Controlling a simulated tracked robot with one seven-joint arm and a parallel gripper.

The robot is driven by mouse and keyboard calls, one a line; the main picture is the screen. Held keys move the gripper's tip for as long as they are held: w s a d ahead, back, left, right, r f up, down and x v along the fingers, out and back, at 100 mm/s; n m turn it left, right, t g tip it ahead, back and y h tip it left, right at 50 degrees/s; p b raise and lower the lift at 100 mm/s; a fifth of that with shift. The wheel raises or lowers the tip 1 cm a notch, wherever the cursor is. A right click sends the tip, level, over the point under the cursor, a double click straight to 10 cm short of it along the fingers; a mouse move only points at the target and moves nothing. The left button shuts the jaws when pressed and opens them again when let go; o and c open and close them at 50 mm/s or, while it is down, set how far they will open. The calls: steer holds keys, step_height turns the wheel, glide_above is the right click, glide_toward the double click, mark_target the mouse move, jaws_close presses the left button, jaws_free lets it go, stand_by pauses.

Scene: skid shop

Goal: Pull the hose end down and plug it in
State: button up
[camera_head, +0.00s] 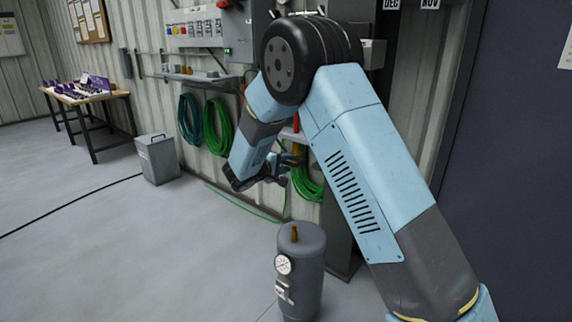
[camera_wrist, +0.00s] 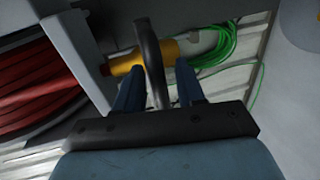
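In the wrist view, a yellow-orange cylindrical piece (camera_wrist: 126,64) with a small red tip lies across, just beyond my fingertips. A dark grey curved bar (camera_wrist: 151,55) passes in front of it and runs down between my fingers. I cannot tell whether the piece or the bar is the hose end. My gripper (camera_wrist: 160,78) has its fingers apart, with gaps beside the bar. In the head view, my gripper (camera_head: 277,168) is by the wall, partly hidden by my arm. A grey tank (camera_head: 310,262) with a gauge (camera_head: 284,264) and brass top fitting (camera_head: 294,233) stands on the floor below.
A red coiled hose (camera_wrist: 35,90) is at left in the wrist view. Green coils (camera_head: 219,127) hang on the wall behind my arm. A grey bin (camera_head: 158,157) and a workbench (camera_head: 90,98) stand to the left. The floor left of the tank is mostly clear.

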steer(key=shift+w+d, duration=0.15)
steer(key=shift+w, duration=0.05)
steer(key=shift+c, duration=0.4)
jaws_close()
steer(key=shift+f, duration=0.1)
